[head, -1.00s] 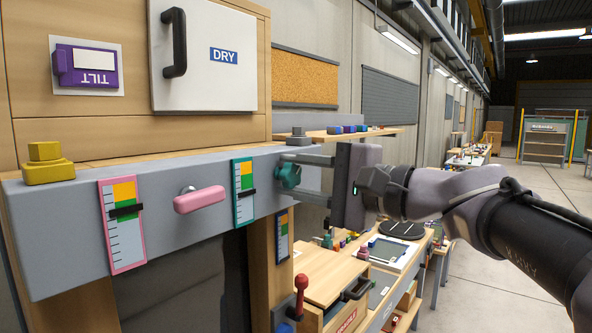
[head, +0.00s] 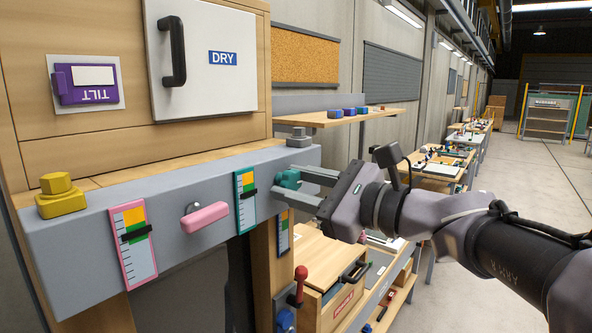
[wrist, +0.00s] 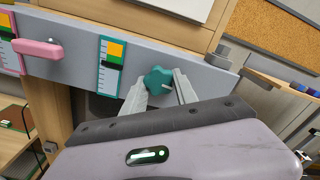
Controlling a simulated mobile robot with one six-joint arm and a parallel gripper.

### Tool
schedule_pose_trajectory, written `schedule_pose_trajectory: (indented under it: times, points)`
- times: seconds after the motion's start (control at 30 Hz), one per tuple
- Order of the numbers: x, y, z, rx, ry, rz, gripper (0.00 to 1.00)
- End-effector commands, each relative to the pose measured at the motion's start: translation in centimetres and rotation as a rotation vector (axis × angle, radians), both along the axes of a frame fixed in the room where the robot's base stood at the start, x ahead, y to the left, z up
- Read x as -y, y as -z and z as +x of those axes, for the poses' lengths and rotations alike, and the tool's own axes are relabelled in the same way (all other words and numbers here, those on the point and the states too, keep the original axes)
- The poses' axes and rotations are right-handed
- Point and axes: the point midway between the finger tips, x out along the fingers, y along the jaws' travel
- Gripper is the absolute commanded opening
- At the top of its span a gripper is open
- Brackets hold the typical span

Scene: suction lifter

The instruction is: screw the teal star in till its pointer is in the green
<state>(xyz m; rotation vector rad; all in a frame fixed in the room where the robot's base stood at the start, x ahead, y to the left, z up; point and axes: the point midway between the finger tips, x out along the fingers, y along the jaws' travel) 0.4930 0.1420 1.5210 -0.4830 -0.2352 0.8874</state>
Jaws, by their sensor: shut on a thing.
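The teal star (head: 289,179) is a knob on the front of the grey beam, near its right end. It also shows in the wrist view (wrist: 158,79). My gripper (head: 292,183) is shut on it, with one finger on each side, reaching in from the right. The fingers partly hide the star in the head view. Left of it is the teal-framed scale (head: 246,203), with an orange band above a green band and pale ticks below. Its black pointer (head: 249,193) lies at the lower edge of the green; I cannot tell whether it is fully inside.
A pink handle (head: 204,217) and a pink-framed scale (head: 133,240) are further left on the beam. A yellow bolt-like block (head: 60,195) and a grey one (head: 299,138) sit on top. A red-knobbed lever (head: 299,285) stands below my gripper.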

Motion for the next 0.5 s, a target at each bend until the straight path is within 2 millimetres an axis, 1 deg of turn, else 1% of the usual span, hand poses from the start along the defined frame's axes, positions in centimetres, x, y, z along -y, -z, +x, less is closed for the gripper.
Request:
schedule_pose_trajectory:
  times: [0.03, 0.23, 0.5]
  points:
    - [0.00, -0.30, -0.01, -0.028, 0.000, 0.020, 0.00]
    - [-0.05, -0.19, -0.06, -0.136, 0.000, 0.105, 0.00]
    - [-0.08, -0.07, -0.11, -0.224, 0.000, 0.175, 0.00]
